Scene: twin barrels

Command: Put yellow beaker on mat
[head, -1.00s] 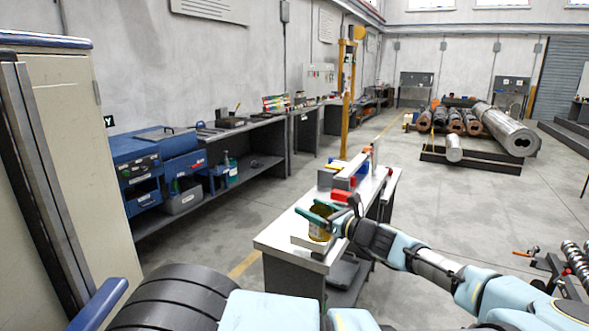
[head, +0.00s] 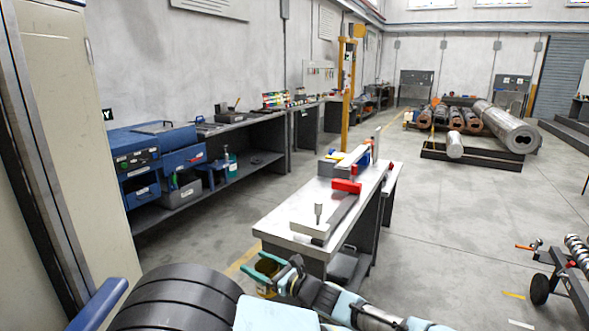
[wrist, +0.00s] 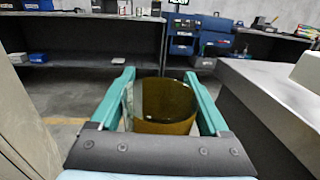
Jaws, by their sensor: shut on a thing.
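The yellow beaker (wrist: 163,108) is a dark amber, see-through cup between the two green fingers of my gripper (wrist: 162,90) in the wrist view. The gripper is shut on it. In the head view, my gripper (head: 266,272) and the beaker (head: 265,289) are low, in front of the near end of the white-topped workbench (head: 285,217) and clear of its top. The beaker is partly hidden by the fingers there. I cannot make out a mat in either view.
The workbench bears a red-and-white tool (head: 347,186), a grey bar and a small upright piece (head: 318,213). A blue cabinet (head: 140,160) and long shelving stand along the left wall. A tall locker (head: 70,150) is close at left.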

